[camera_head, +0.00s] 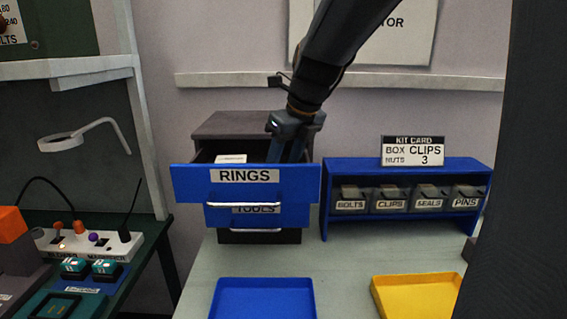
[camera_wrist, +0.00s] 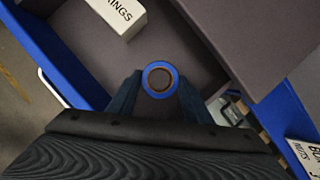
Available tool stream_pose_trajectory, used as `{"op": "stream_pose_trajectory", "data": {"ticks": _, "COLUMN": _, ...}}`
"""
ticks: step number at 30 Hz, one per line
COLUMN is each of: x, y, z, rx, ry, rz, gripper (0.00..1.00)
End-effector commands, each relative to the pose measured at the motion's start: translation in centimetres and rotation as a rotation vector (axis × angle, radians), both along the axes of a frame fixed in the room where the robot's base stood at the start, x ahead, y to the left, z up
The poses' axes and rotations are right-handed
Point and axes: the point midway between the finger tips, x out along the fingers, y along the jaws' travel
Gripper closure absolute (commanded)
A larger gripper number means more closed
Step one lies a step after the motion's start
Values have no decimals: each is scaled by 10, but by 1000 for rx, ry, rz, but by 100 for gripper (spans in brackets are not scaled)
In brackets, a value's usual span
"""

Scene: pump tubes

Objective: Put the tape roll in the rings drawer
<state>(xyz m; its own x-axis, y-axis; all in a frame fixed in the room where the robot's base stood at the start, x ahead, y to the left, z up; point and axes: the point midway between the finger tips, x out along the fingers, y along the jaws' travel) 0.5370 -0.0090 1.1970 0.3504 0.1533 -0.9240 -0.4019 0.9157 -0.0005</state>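The rings drawer (camera_head: 190,184) is the top blue-fronted drawer of a dark cabinet. It is pulled out and labelled RINGS. My gripper (camera_head: 285,158) reaches down into its right part in the head view, its fingertips partly hidden by the drawer front. In the wrist view the tape roll (camera_wrist: 147,89), a blue ring with a brown centre, sits between my gripper's fingertips (camera_wrist: 160,82). The fingers flank it closely on both sides and appear shut on it, over the drawer's grey inside. The head view does not show the roll.
A white box (camera_wrist: 118,14) labelled RINGS lies in the drawer at the left. The TOOLS drawer (camera_head: 222,217) below is pulled out less. A blue bin rack (camera_head: 325,205) stands close right of the cabinet. Blue (camera_head: 263,283) and yellow (camera_head: 420,281) trays lie in front.

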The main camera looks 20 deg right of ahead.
Motion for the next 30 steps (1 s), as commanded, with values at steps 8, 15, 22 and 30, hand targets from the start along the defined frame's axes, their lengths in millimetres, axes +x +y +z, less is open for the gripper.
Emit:
{"op": "stream_pose_trajectory", "data": {"ticks": 8, "x": 0, "y": 0, "z": 0, "rx": 0, "ry": 0, "rz": 0, "gripper": 36}}
{"op": "stream_pose_trajectory", "data": {"ticks": 15, "x": -1, "y": -1, "z": 7, "rx": -1, "ry": -4, "rz": 0, "gripper": 36}}
{"op": "stream_pose_trajectory", "data": {"ticks": 22, "x": -14, "y": -7, "z": 43, "rx": -1, "ry": -7, "rz": -2, "gripper": 36}}
{"op": "stream_pose_trajectory", "data": {"ticks": 30, "x": -33, "y": -16, "z": 91, "rx": -1, "ry": -4, "rz": -1, "gripper": 36}}
